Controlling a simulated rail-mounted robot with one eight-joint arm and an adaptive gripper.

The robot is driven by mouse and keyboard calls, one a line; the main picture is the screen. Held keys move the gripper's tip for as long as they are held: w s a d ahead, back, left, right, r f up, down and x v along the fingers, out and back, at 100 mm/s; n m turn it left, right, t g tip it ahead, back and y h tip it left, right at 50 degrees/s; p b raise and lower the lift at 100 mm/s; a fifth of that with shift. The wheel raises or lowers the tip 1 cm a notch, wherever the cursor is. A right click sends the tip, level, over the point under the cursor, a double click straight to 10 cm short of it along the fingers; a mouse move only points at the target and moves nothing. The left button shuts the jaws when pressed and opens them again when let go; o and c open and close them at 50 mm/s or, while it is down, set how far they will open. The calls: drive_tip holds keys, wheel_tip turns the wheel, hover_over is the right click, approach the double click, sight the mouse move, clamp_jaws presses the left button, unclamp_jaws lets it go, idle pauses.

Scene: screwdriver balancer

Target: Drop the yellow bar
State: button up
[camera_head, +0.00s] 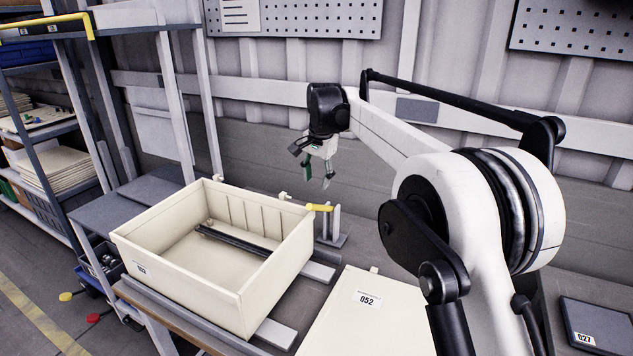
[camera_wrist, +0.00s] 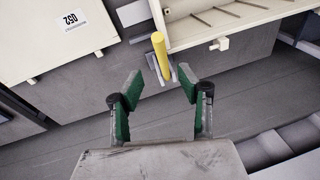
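A short yellow bar (camera_head: 319,207) lies about level at the back right corner of the large cream bin (camera_head: 190,302), next to a small grey upright bracket (camera_head: 336,222). In the wrist view the yellow bar (camera_wrist: 160,52) points toward my gripper, with its near end in line with the gap between the fingers. My gripper (camera_head: 318,174) is open and empty, above and behind the bar in the head view. Its green-padded fingers (camera_wrist: 161,84) stand wide apart in the wrist view. I cannot tell how far the bar is from the fingertips.
The bin holds a long dark bar (camera_head: 235,242). A second cream box (camera_head: 340,322), labelled 052, stands to its right. A dark case (camera_head: 598,326) lies at the far right. Shelving with a yellow rail (camera_head: 50,22) stands at left. The wall is behind my gripper.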

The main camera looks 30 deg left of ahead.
drive_tip(key=shift+c, duration=1)
drive_tip(key=shift+w+r+b, duration=0.3)
drive_tip(key=shift+r, duration=0.05)
drive_tip(key=c, duration=0.3)
drive_tip(key=shift+t, duration=0.4)
drive_tip(key=r, duration=0.1)
drive_tip(key=w+r+b, duration=0.1)
drive_tip(key=w+d+r+b, duration=0.1)
drive_tip(key=shift+r, duration=0.35)
clamp_jaws()
hover_over(319, 206)
drive_tip(key=f, duration=1.1)
drive_tip(key=shift+s+f+p, duration=0.2)
drive_tip(key=shift+p, duration=0.2)
drive_tip(key=shift+s+a+f, duration=0.1)
drive_tip(key=shift+s+f, duration=0.25)
drive_tip(key=shift+f, duration=0.2)
